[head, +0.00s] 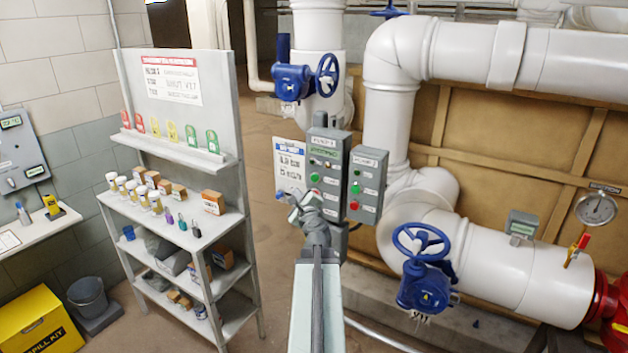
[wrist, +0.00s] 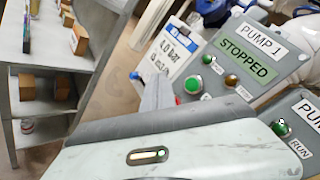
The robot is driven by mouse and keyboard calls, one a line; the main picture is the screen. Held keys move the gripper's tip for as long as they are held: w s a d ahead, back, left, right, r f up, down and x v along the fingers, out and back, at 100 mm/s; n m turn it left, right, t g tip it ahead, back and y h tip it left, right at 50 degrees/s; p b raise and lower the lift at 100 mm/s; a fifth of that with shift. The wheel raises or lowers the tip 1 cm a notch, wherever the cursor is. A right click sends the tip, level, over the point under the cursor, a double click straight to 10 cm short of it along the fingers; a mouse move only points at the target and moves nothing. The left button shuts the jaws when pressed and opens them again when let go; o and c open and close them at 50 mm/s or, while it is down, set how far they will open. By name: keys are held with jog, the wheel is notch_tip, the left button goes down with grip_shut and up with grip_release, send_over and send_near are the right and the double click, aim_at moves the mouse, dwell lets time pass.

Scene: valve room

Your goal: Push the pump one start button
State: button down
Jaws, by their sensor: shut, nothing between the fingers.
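The pump 1 control box (head: 328,150) is a grey panel on a post in the middle of the head view. In the wrist view, its face (wrist: 262,48) reads PUMP 1 and its green display (wrist: 245,60) reads STOPPED. A green round button (head: 314,177) sits on the lower part of its face; it also shows in the wrist view (wrist: 193,84). My gripper (head: 297,199) is shut and empty, in front of the box's lower left side. Contact with the button cannot be told. The lowest part of the panel is partly hidden by my gripper.
A similar pump 2 box (head: 367,185) stands just to the right. A white notice (head: 289,165) hangs at the left. Blue valve wheels (head: 421,239) and white pipes (head: 480,250) fill the right. A grey shelf (head: 245,230) stands left; floor between is clear.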

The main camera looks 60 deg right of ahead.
aim_at(313, 182)
jog(key=d, duration=0.7)
jog(key=shift+d, duration=0.4)
jog(key=shift+d, duration=0.15)
dwell(1.4)
jog(key=shift+d, duration=0.3)
jog(key=shift+d, duration=0.4)
dwell(0.7)
jog(key=shift+a, duration=0.85)
jog(key=a, duration=0.5)
